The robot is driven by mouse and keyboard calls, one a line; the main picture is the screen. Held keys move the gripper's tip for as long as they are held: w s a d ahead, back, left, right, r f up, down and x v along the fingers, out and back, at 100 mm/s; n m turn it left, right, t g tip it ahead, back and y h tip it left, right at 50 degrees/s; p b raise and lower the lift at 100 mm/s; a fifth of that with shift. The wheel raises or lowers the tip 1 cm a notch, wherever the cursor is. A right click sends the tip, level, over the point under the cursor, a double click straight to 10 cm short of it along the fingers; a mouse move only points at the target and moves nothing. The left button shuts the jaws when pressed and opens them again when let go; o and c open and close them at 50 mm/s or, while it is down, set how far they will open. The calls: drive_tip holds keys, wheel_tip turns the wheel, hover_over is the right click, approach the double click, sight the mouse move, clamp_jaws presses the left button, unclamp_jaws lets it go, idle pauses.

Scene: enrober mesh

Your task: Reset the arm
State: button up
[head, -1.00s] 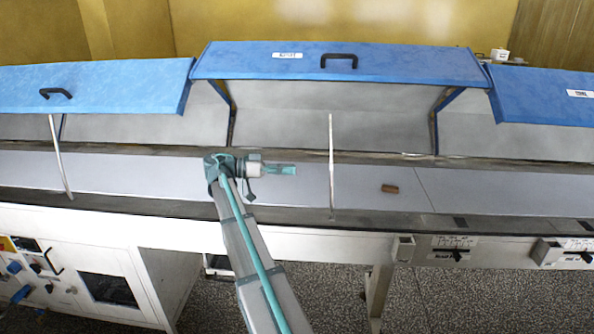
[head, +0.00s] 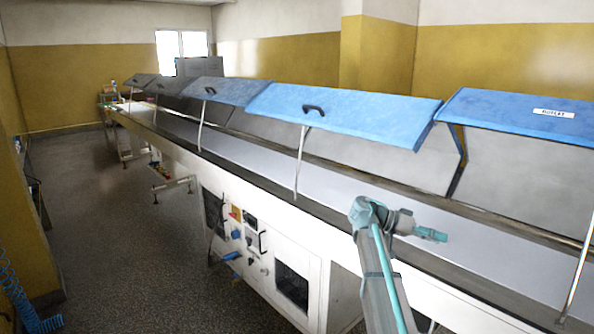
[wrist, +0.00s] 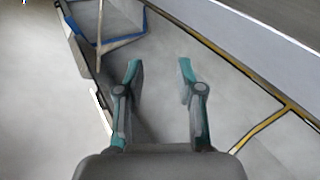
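My gripper (head: 432,235) is at the end of my raised arm, over the near side of the long conveyor line (head: 480,235) in the head view. In the wrist view my gripper (wrist: 158,72) has its two teal-tipped fingers apart. Nothing is between them. The wrist view looks onto grey panel surfaces with a blue-edged frame and a yellow-edged strip. No object is held.
Blue lids (head: 345,112) stand raised along the line, propped by thin metal rods (head: 300,160). A control panel (head: 245,238) is on the white cabinet front. Open speckled floor (head: 130,240) lies to the left. A blue coiled hose (head: 25,300) hangs at lower left.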

drive_tip(key=w+a+f+n+t+b, duration=0.1)
drive_tip(key=w+a+f+n+t, duration=0.2)
drive_tip(key=a+f+n, duration=0.5)
drive_tip(key=s+a+f+n+y+p, duration=0.15)
drive_tip(key=s+f, duration=0.25)
drive_tip(key=f, duration=0.6)
drive_tip(key=s+a+f+y, duration=0.15)
drive_tip(key=s+f, duration=0.35)
drive_tip(key=f, duration=0.5)
drive_tip(key=s+a+f+n+y+p, duration=0.1)
drive_tip(key=s+f+y, duration=0.25)
drive_tip(key=f, duration=0.65)
drive_tip(key=s+a+f+n+g+y+p, duration=0.1)
drive_tip(key=s+a+f+y, duration=0.15)
drive_tip(key=s+f, duration=0.55)
drive_tip(key=s+a+f+n+g+y+p, duration=0.1)
drive_tip(key=s+a+f+n+g, duration=0.15)
drive_tip(key=s+f, duration=0.6)
drive_tip(key=s+a+f+y, duration=0.1)
drive_tip(key=s+a, duration=0.1)
drive_tip(key=s, duration=0.6)
drive_tip(key=s+a+f+g+y, duration=0.1)
drive_tip(key=s+a+y, duration=0.1)
drive_tip(key=s, duration=0.5)
drive_tip(key=s+a+f+y+p, duration=0.1)
drive_tip(key=s+a, duration=0.3)
drive_tip(key=s, duration=0.4)
drive_tip(key=shift+s+a+f+m+g+y, duration=0.2)
drive_tip(key=shift+s+f+m+g+y, duration=0.1)
drive_tip(key=shift+s+f+m+g, duration=0.15)
